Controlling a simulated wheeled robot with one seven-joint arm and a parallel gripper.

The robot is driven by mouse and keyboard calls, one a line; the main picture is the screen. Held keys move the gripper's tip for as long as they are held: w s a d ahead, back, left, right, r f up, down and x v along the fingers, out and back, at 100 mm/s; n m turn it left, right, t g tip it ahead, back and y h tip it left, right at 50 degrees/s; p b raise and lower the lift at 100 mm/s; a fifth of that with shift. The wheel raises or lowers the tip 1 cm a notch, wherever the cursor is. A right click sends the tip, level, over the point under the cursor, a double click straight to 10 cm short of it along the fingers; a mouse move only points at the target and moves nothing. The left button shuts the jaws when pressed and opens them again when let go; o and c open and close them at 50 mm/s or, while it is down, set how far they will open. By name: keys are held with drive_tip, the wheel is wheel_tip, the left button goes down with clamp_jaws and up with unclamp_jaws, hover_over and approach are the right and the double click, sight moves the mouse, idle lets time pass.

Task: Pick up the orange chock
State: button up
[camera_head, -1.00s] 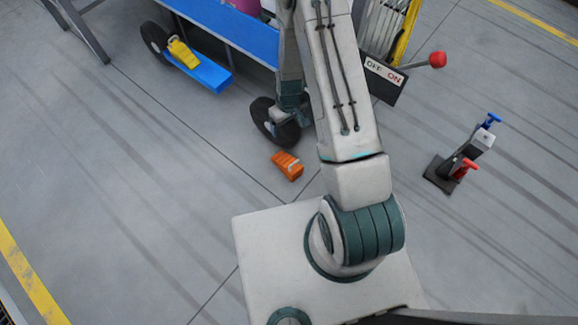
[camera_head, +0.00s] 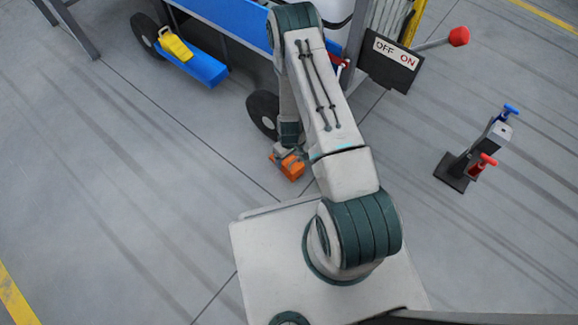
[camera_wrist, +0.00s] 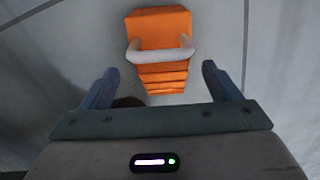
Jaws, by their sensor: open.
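The orange chock (camera_head: 291,168) lies on the grey floor just beyond my base, near the cart's dark wheel. In the wrist view the orange chock (camera_wrist: 160,72) shows its ridged face and a pale handle (camera_wrist: 161,53) across it. My gripper (camera_head: 284,154) is low beside the chock and partly covers it in the head view. The chock lies ahead of the fingers, roughly centred. Whether they touch it cannot be told.
A blue cart (camera_head: 238,38) with dark wheels (camera_head: 264,114) stands behind the chock. A yellow chock (camera_head: 175,46) sits on a blue ledge (camera_head: 205,69). An OFF/ON lever box (camera_head: 390,62) and a stand with blue and red handles (camera_head: 470,160) are at the right. The left floor is clear.

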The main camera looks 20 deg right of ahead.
sight(289, 160)
drive_tip(key=shift+s+a+f+b, duration=0.1)
drive_tip(key=shift+f+b, duration=1.7)
drive_tip(key=shift+f, duration=0.9)
drive_tip(key=c, duration=1.4)
drive_tip(key=shift+r, duration=0.1)
drive_tip(key=shift+c, duration=0.3)
drive_tip(key=shift+r, duration=0.15)
